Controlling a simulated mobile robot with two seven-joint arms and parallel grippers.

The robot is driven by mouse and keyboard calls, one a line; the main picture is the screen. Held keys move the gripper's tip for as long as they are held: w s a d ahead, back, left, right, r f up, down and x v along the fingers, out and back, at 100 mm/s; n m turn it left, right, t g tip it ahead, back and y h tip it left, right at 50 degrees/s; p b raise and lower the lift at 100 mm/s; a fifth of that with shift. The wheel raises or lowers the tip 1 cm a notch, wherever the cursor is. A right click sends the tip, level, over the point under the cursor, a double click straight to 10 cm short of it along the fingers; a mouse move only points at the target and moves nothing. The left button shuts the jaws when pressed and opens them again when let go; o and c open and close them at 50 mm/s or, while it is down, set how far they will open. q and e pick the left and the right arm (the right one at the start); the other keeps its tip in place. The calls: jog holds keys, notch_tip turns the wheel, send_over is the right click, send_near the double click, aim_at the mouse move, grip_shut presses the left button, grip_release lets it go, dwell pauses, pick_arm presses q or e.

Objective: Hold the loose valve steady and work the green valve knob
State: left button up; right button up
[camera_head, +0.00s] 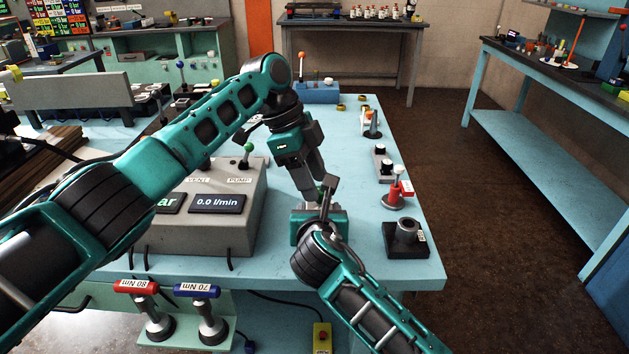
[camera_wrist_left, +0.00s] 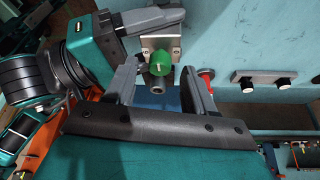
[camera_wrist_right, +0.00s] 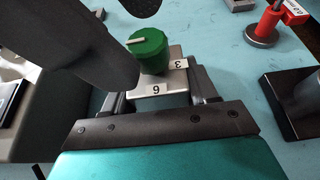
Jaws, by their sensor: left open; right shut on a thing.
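The loose valve is a pale metal block (camera_wrist_right: 158,84) with number labels, topped by a round green knob (camera_wrist_right: 149,48) with a light pointer mark. My right gripper (camera_wrist_right: 157,92) is shut on the block, one finger on each side. In the left wrist view the green knob (camera_wrist_left: 160,63) shows between the spread fingers of my left gripper (camera_wrist_left: 158,78); gaps remain on both sides. In the head view my left gripper (camera_head: 321,184) reaches down from above and my right gripper (camera_head: 326,208) comes from the front. There the valve is mostly hidden by both grippers.
A grey console (camera_head: 238,228) with a display and a green-topped lever (camera_head: 248,147) stands left of the grippers. A black-based fitting (camera_head: 406,237) and a red gauge-like part (camera_head: 397,196) stand right. A blue box (camera_head: 316,92) is farther back. Bare blue tabletop lies between.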

pick_arm(q)
jog(key=shift+s+d+f, duration=0.1)
jog(key=shift+d+f, duration=0.15)
jog(key=shift+f, duration=0.3)
grip_shut()
